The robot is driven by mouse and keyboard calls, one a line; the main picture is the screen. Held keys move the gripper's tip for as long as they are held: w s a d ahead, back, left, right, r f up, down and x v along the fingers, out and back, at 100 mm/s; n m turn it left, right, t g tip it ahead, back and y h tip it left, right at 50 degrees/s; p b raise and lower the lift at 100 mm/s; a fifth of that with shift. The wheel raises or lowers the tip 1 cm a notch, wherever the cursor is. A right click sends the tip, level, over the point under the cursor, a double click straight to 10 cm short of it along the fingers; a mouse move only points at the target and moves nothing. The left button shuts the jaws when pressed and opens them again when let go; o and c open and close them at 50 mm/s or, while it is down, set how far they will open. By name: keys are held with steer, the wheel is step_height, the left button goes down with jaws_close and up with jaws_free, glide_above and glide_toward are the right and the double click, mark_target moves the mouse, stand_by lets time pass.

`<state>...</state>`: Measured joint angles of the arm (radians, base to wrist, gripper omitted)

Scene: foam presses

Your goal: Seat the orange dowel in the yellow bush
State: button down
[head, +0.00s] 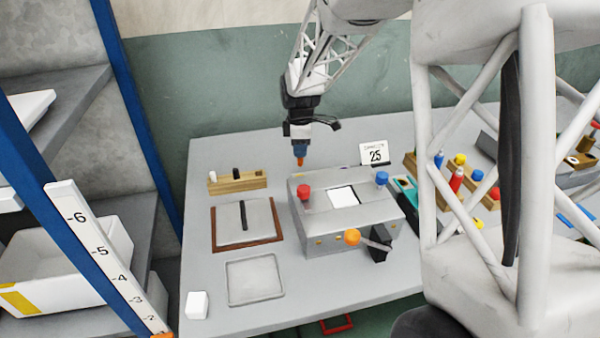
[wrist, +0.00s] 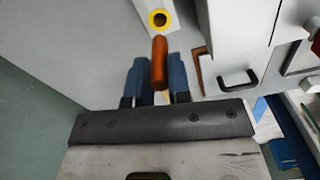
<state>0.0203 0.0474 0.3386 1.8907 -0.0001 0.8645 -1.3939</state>
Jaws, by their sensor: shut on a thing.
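My gripper (head: 299,149) hangs behind the grey press, pointing down. In the wrist view its blue fingers (wrist: 160,78) are shut on the orange dowel (wrist: 159,55), which sticks out beyond the fingertips. The dowel's lower end (head: 300,161) shows below the fingers in the head view. The yellow bush (wrist: 159,19) is a ring with a dark hole on a pale block at the top of the wrist view. The dowel's end appears just short of the ring, apart from it in the picture.
The grey press (head: 325,232) with red and blue knobs stands close in front of my gripper. A wooden block (head: 238,182) and a brown-edged tray (head: 214,243) lie to the left. A card marked 25 (head: 374,153) stands right.

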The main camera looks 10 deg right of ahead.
mark_target(300, 165)
steer(key=shift+f, duration=1.9)
steer(key=shift+f, duration=1.9)
steer(key=shift+f, duration=0.15)
steer(key=c, duration=1.1)
jaws_free()
steer(key=shift+o, duration=0.2)
steer(key=shift+r, duration=6.15)
